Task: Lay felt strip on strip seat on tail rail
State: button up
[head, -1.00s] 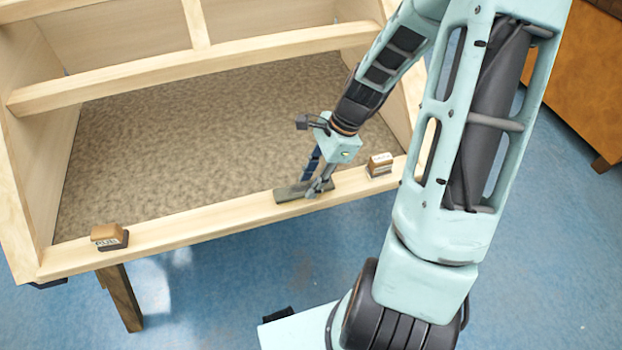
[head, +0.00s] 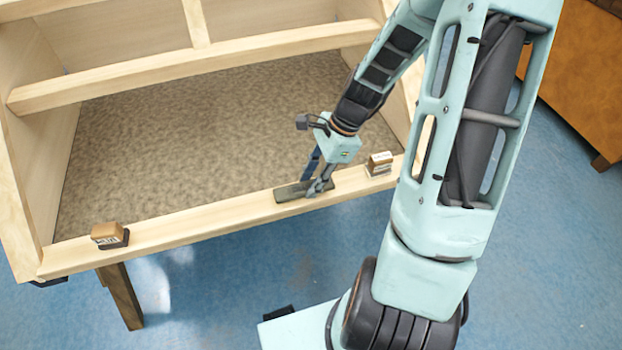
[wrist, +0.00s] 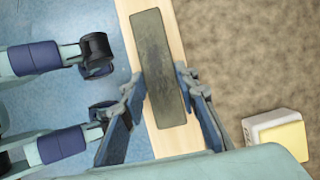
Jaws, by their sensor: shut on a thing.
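The felt strip (head: 292,191) is a flat, dark grey-green rectangle lying along the tail rail (head: 210,219), the pale wooden front rail. My gripper (head: 318,190) is at the strip's right part, with its fingers down on either side of it. In the wrist view the strip (wrist: 160,65) runs lengthwise over the pale rail (wrist: 128,8), between my two blue-grey fingers (wrist: 160,85). The fingers are shut on its long edges. I cannot make out a separate strip seat; the strip covers that part of the rail. Whether the strip touches the rail everywhere cannot be told.
A crossbar (head: 190,78) spans the frame behind the brown mottled panel (head: 220,125). Blue floor (head: 230,285) is clear in front.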

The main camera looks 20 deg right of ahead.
dwell(0.4)
jog(key=o, duration=0.9)
jog(key=v, duration=1.2)
